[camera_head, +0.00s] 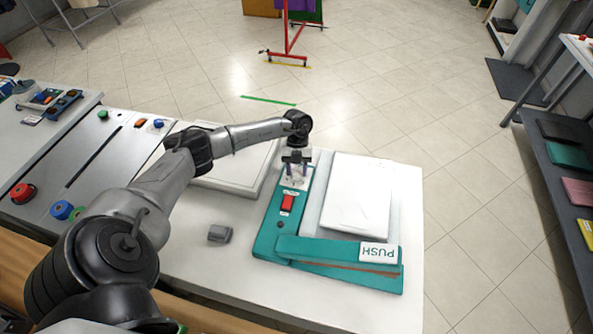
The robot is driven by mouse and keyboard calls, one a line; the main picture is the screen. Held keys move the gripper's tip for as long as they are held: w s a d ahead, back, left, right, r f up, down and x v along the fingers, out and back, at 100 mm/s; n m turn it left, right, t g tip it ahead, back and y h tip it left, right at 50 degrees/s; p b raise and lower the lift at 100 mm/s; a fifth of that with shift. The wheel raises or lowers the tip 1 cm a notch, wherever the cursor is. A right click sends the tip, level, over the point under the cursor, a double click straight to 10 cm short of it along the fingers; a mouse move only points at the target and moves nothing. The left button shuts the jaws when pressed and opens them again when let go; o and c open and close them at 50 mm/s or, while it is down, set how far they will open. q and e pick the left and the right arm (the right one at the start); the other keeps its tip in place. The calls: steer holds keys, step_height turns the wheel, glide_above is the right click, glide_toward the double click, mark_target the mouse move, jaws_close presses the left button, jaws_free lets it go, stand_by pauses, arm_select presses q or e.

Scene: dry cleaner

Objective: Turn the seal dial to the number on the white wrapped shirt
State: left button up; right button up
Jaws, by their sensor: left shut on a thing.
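My left gripper (296,177) points down at the far end of the left strip, above the red switch. It is shut on the seal dial there, which its fingers mostly hide, so the dial's setting cannot be read. My right gripper is out of view.
A small grey block (220,233) lies on the table (300,303) left of the sealer. A flat white board (235,178) lies behind my left arm. Controls with red and blue knobs (62,210) stand at left. Shelves (570,165) stand at right across open floor.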

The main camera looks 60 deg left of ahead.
arm_select(q)
steer(key=shift+m+g+y+b, duration=0.4)
steer(key=shift+m+y, duration=0.1)
steer(key=shift+m, duration=1)
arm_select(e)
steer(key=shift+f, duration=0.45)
arm_select(q)
steer(key=shift+m, duration=0.3)
steer(key=o, duration=0.9)
steer(key=shift+r, duration=0.1)
steer(key=v, duration=1.3)
steer(key=shift+w+r+p, duration=0.25)
steer(key=shift+w+p, duration=0.05)
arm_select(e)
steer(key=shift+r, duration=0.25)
